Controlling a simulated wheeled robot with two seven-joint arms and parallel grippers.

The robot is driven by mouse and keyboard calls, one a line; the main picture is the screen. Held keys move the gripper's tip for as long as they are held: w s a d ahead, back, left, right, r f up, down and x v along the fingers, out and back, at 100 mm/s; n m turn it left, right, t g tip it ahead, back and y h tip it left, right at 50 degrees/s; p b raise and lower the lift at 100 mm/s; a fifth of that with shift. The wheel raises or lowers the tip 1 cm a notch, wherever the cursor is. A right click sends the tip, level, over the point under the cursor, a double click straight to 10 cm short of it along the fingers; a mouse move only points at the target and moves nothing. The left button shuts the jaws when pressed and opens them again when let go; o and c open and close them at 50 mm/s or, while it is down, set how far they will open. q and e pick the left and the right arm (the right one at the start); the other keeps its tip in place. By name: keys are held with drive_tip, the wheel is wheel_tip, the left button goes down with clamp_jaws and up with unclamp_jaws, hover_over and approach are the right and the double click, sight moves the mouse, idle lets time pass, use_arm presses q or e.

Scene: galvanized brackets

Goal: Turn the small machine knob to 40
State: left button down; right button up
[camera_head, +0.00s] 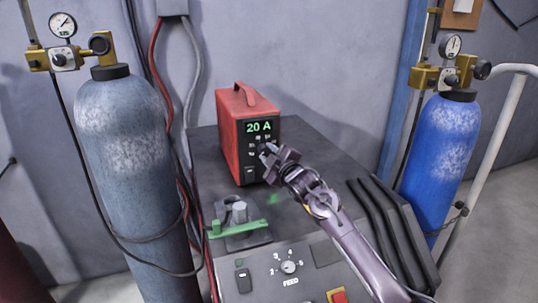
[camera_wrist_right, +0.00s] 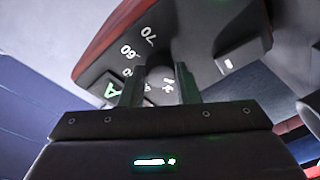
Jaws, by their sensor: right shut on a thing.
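The small machine (camera_head: 229,130) is a red box with a dark front and a handle on top. It stands at the back of the dark bench, and its display (camera_head: 259,127) reads 20 A in green. My right gripper (camera_head: 268,155) reaches its front and is shut on the knob, which the fingers mostly hide in the head view. In the right wrist view the grey knob (camera_wrist_right: 162,82) sits between the two dark fingers (camera_wrist_right: 158,78), beside printed marks such as 60 and 70. Its pointer cannot be made out. My left gripper is not in view.
A grey gas cylinder (camera_head: 120,140) stands left of the bench and a blue one (camera_head: 440,150) at right. A green-handled fixture (camera_head: 238,229) sits on the bench top (camera_head: 205,160). The sloped front panel has another knob (camera_head: 288,267) and a red button (camera_head: 338,296).

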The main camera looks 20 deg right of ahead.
drive_tip(key=shift+f+m, duration=0.15)
drive_tip(key=shift+m, duration=0.25)
drive_tip(key=m+b, duration=0.1)
drive_tip(key=m, duration=0.2)
drive_tip(key=shift+a+f+b, duration=0.1)
drive_tip(key=shift+b, duration=0.2)
drive_tip(key=m+t+b, duration=0.1)
drive_tip(key=m, duration=0.3)
drive_tip(key=shift+f+m+h, duration=0.1)
drive_tip(key=shift+m+h, duration=0.2)
drive_tip(key=shift+m, duration=0.1)
drive_tip(key=m, duration=0.2)
drive_tip(key=m+h, duration=0.1)
drive_tip(key=m, duration=0.2)
drive_tip(key=shift+a+t+b, duration=0.2)
drive_tip(key=shift+t+b, duration=0.1)
drive_tip(key=shift+b, duration=0.1)
drive_tip(key=m+h, duration=0.1)
drive_tip(key=m, duration=0.4)
drive_tip(key=shift+m, duration=0.3)
drive_tip(key=o, duration=0.9)
drive_tip(key=shift+o, duration=0.3)
